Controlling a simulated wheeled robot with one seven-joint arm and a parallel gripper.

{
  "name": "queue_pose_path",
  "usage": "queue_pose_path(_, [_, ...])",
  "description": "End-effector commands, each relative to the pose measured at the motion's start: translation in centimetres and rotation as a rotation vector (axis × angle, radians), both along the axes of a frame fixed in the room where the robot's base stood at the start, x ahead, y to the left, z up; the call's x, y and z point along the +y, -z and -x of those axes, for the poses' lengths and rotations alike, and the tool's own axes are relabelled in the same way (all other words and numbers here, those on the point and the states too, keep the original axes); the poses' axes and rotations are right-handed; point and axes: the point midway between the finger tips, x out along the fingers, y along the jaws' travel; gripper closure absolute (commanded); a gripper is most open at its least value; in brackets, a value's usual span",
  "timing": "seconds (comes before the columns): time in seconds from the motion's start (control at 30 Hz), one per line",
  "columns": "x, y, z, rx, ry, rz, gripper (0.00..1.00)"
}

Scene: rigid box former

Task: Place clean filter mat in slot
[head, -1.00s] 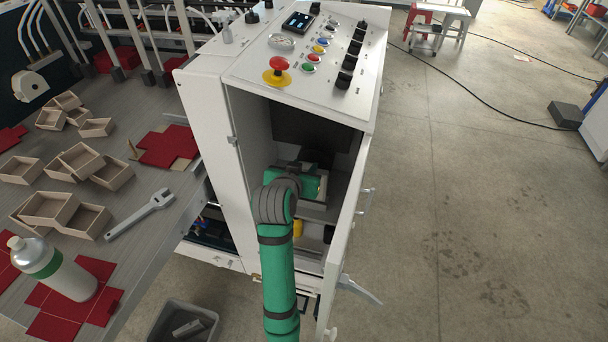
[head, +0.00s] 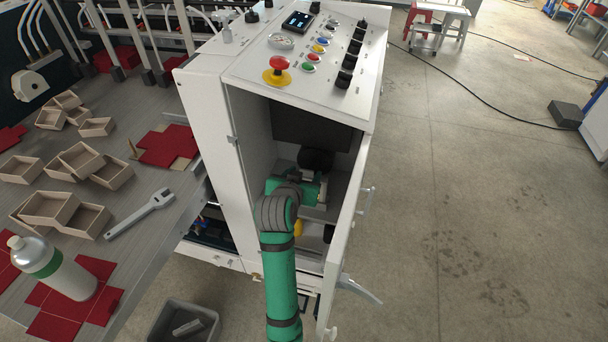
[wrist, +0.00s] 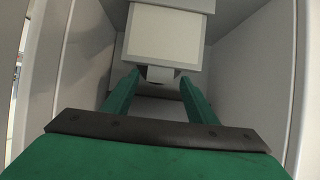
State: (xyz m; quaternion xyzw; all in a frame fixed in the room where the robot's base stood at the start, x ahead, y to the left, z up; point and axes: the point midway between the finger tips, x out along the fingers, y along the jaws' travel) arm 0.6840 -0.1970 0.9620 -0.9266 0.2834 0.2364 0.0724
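In the wrist view my gripper (wrist: 160,76) has its two green fingers apart, with a visible gap between them. Ahead of the fingertips is a pale cream panel in a grey frame (wrist: 166,34), with a small grey tab at its lower edge. The tab lies between the lines of the fingers, and neither finger clearly touches it. I cannot tell whether this panel is the clean filter mat or the slot. In the head view my wrist is inside the open white cabinet (head: 205,130).
The open cabinet door (head: 345,240) stands to the right of my arm, and the side walls are close. A yellow item (head: 298,228) lies low inside. A grey bin (head: 185,325) is on the floor at left. A workbench with wooden boxes (head: 80,160) is further left.

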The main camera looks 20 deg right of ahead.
Motion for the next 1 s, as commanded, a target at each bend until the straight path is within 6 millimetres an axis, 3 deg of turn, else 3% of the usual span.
queue_pose_path(0.17, [0.2,-0.5,0.3,-0.001,-0.001,0.0,0.48])
queue_pose_path(0.7, [4.9,-5.1,7.2,-0.003,-0.001,0.0,0.48])
queue_pose_path(1.0, [5.9,-6.0,8.7,0.0,-0.001,0.0,0.48])
